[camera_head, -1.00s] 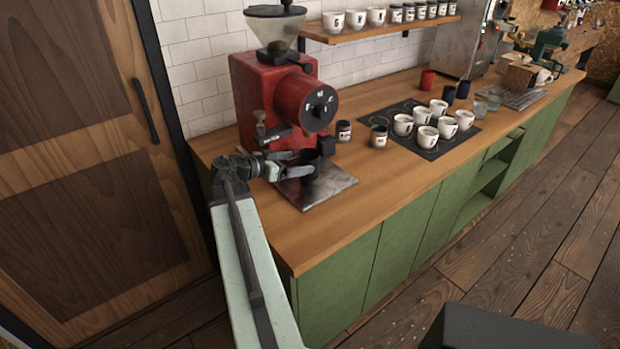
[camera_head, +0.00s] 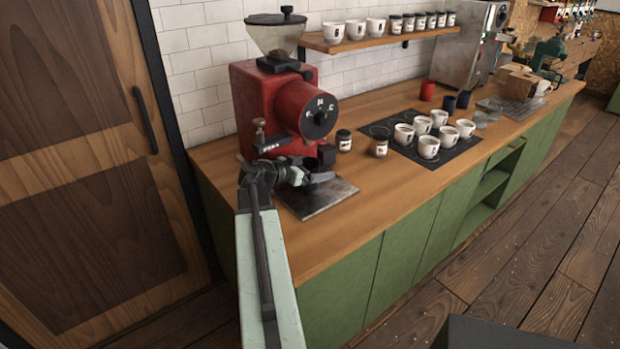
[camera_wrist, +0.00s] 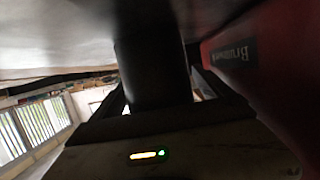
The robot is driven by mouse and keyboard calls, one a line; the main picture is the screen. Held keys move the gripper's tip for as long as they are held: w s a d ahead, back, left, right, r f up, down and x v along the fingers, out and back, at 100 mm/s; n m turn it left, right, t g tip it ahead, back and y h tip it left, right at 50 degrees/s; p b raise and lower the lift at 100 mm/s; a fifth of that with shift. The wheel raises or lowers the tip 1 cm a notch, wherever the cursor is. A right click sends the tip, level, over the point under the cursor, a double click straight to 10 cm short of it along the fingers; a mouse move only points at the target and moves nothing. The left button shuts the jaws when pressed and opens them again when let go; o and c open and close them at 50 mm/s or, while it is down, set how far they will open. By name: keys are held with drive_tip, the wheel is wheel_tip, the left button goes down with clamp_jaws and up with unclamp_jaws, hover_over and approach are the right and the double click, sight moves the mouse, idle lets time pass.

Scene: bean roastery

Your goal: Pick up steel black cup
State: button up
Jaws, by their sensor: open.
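The steel black cup (camera_wrist: 155,70) shows in the wrist view as a dark cylinder in the middle, between the two jaws of my gripper (camera_wrist: 160,100). Its ends are cut off or hidden, and I cannot tell whether the jaws touch it. In the head view my gripper (camera_head: 312,176) is open just above the dark metal plate (camera_head: 318,202), in front of the red grinder (camera_head: 270,110). There the cup is hard to pick out from the grinder's dark parts and my fingers.
Several white cups (camera_head: 429,147) stand on a black mat (camera_head: 395,127) farther right. A shelf (camera_head: 385,38) holds cups and jars above. The wooden counter (camera_head: 345,232) is clear in front of the plate.

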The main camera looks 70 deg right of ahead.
drive_tip(key=c, duration=1.7)
drive_tip(key=shift+r+p, duration=1.15)
drive_tip(key=w+a, duration=0.3)
drive_tip(key=a, duration=0.2)
drive_tip(key=w+a, duration=0.3)
drive_tip(key=a, duration=0.2)
drive_tip(key=w+a, duration=0.3)
drive_tip(key=a, duration=0.2)
drive_tip(key=shift+w+a+f+b, duration=0.15)
drive_tip(key=shift+w+f+b, duration=0.2)
drive_tip(key=shift+w+b, duration=0.05)
